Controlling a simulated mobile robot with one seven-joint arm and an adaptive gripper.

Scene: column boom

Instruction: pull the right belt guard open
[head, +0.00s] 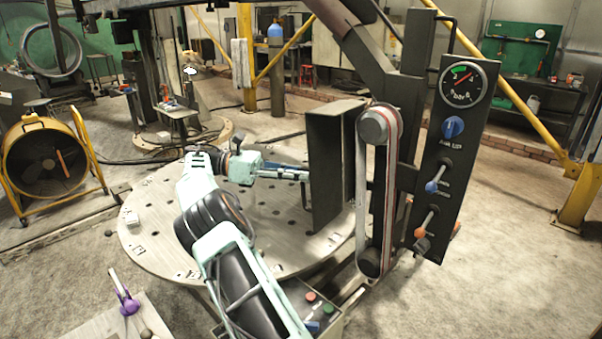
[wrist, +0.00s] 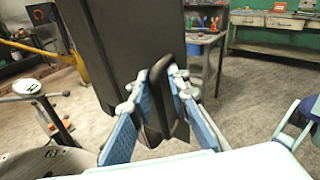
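The belt guard (head: 326,170) is a tall dark panel to the left of the belt (head: 391,190) and its pulleys. The belt's front is exposed, and the guard stands at an angle to it. In the wrist view the guard (wrist: 115,45) fills the upper middle, with a dark loop handle (wrist: 161,85) standing out from it. My gripper (head: 300,175) is at the guard's left side. In the wrist view its blue fingers (wrist: 167,88) are on both sides of the handle and appear closed on it.
A dark control panel (head: 458,150) with a gauge, blue knob and two levers stands right of the belt. A round perforated table (head: 150,235) lies under my arm. A yellow fan (head: 45,160) stands at left. The floor at right is mostly clear.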

